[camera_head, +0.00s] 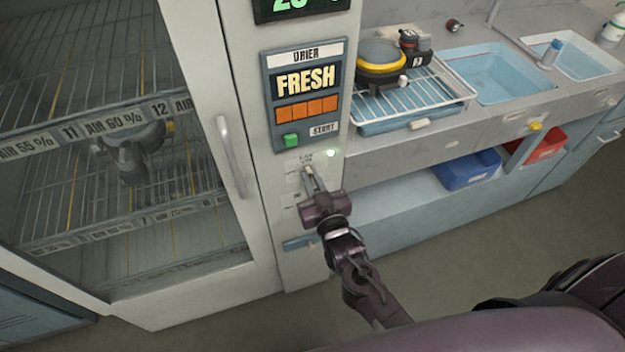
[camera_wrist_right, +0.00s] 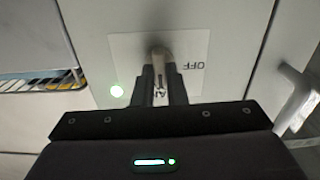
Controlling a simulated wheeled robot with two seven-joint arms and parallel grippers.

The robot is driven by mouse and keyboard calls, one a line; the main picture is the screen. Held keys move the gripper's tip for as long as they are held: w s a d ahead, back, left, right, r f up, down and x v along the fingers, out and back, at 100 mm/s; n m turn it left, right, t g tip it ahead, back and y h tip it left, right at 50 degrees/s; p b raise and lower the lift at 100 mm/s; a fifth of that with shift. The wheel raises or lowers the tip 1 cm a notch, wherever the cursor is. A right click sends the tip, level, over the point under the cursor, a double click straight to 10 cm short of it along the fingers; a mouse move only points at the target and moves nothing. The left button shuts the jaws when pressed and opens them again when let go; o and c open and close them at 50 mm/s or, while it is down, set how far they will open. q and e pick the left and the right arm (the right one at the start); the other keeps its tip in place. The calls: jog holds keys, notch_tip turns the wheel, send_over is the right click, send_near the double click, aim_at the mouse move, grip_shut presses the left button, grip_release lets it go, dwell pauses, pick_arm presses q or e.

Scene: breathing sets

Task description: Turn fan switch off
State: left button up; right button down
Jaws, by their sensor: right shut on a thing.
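The fan switch (camera_head: 306,170) is a small grey lever on a pale plate, low on the drier's front panel. In the right wrist view the switch (camera_wrist_right: 161,54) sits between the fingertips of my right gripper (camera_wrist_right: 160,80), which is shut on it. The word OFF (camera_wrist_right: 197,66) shows upside down to the right of the lever; the lettering below is partly hidden by the fingers. My right gripper (camera_head: 313,182) reaches the panel from below. My left gripper is out of view.
The drier's glass door (camera_head: 110,150) with a vertical handle (camera_head: 231,157) is to the left. Above the switch are a green button (camera_head: 291,140) and a FRESH sign (camera_head: 306,80). To the right, a counter holds a wire rack (camera_head: 440,88) and blue sinks (camera_head: 497,72).

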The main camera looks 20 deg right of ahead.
jog(key=n+p, duration=0.2)
jog(key=n, duration=0.2)
jog(key=shift+r+n, duration=0.1)
jog(key=shift+n, duration=0.2)
jog(key=shift+a+f+n+p, duration=0.15)
jog(key=shift+n+p, duration=1)
jog(key=shift+n, duration=2.05)
jog(key=shift+a+f+n+p, duration=0.15)
jog(key=shift+n+p, duration=0.95)
jog(key=shift+n, duration=2.1)
jog(key=shift+d, duration=0.1)
jog(key=c, duration=1.5)
grip_release()
jog(key=shift+o, duration=0.2)
jog(key=s+b, duration=0.1)
jog(key=s, duration=0.7)
jog(key=shift+d+b, duration=0.15)
jog(key=shift+b, duration=0.15)
